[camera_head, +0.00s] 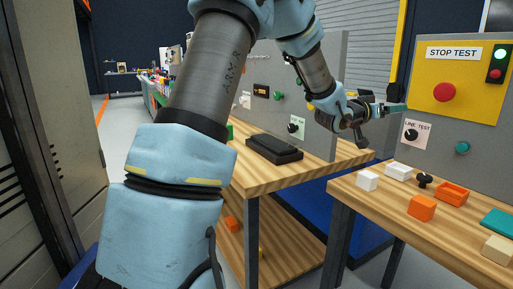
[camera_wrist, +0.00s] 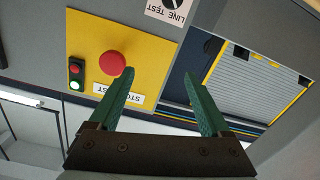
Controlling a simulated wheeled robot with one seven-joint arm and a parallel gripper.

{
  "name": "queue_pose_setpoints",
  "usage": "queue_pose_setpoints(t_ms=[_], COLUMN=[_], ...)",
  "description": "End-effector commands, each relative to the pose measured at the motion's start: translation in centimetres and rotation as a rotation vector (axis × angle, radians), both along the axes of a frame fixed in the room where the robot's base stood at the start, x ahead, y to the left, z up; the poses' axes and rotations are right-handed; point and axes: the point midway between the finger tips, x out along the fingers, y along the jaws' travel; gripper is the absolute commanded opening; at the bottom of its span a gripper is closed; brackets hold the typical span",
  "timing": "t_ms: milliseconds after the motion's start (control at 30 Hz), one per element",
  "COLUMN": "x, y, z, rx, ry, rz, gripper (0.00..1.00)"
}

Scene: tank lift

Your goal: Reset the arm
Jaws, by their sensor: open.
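My arm rises from the lower left and bends over the tables in the head view. My gripper (camera_head: 393,107) is in the air at the right, in front of the yellow stop test panel (camera_head: 426,103). In the wrist view the two green fingers of my gripper (camera_wrist: 163,100) are spread apart with nothing between them. The red stop button (camera_wrist: 117,64) shows beyond the fingers, on the yellow panel. The wrist picture is upside down relative to the head view.
Another wooden table (camera_head: 262,177) carries a black pad (camera_head: 274,149). A grey upright panel (camera_head: 330,75) stands by my forearm.

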Motion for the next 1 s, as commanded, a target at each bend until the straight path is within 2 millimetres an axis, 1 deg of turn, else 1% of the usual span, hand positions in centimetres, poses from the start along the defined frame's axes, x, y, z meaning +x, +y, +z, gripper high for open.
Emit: queue_pose_setpoints(t_ms=[33,233,367,467,567,667,767,800,867,900,967,1000], x=[0.3,1.3,2.0,2.4,2.5,2.1,0.7,-0.3,-2.2,-3.8,-6.5,-8.4], y=[0.7,3.6,6.4,9.3,12.8,17.2,23.0,25.7,29.6,32.0,35.3,37.3], z=[0.1,-1.0,-1.8,-2.6,-3.6,-4.6,-5.7,-6.1,-6.7,-7.1,-7.5,-7.7], rx=[0.021,0.109,0.185,0.259,0.343,0.442,0.562,0.612,0.686,0.731,0.789,0.823], ry=[0.006,0.041,0.076,0.115,0.166,0.237,0.342,0.397,0.488,0.551,0.651,0.717], rz=[0.018,0.087,0.148,0.204,0.268,0.342,0.427,0.463,0.512,0.540,0.573,0.590], gripper=[0.81,0.81,0.81,0.81,0.81,0.81,0.81,0.81,0.81,0.81,0.81,0.81])
